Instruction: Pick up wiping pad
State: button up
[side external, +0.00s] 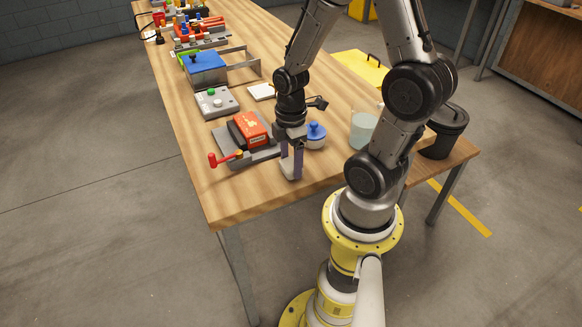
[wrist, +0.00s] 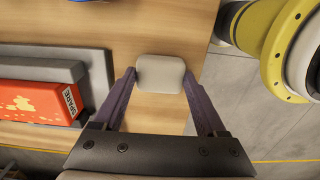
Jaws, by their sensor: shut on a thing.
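The wiping pad (wrist: 160,68) is a small light-grey block with rounded corners. In the wrist view it sits between the fingertips of my gripper (wrist: 159,77), spanning the gap between them. In the side view my gripper (side external: 291,172) points down near the table's front edge, and the pad (side external: 288,167) shows pale between the purple-grey fingers. My gripper is shut on the pad. The pad is at or close to the tabletop; I cannot tell whether it touches the wood.
A red box (side external: 250,129) on a grey fixture with a red-handled crank (side external: 225,159) stands left of my gripper. A blue-lidded jar (side external: 316,133) stands just behind it. A clear container (side external: 362,129) is to the right. The table's front-left corner (side external: 222,212) is clear.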

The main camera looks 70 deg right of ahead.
aim_at(291, 163)
jog(key=shift+c, duration=1)
jog(key=shift+r, duration=0.1)
notch_tip(291, 163, up, 10)
